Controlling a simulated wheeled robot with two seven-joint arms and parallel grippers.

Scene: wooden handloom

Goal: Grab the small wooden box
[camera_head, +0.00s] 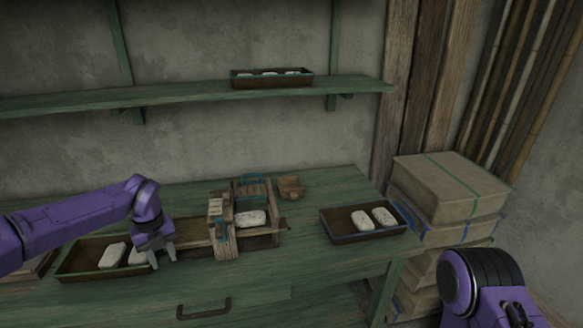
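A small brown wooden box (290,187) sits at the back of the green table, just right of the wooden handloom frame (226,228). The loom holds a white oval piece (249,218). My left gripper (163,260) points down over the right end of the left tray (75,268), left of the loom and well apart from the small box. Its two fingers look spread, with nothing seen between them. White pieces lie in that tray, one close beside the fingers. Part of my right arm shows at the lower right; its fingertips are not seen.
A dark tray (340,238) with two white pieces stands on the table's right. A green wall shelf (190,97) holds another tray (270,82). Stacked boxes (445,187) stand right of the table. Bare tabletop (325,190) lies right of the small box.

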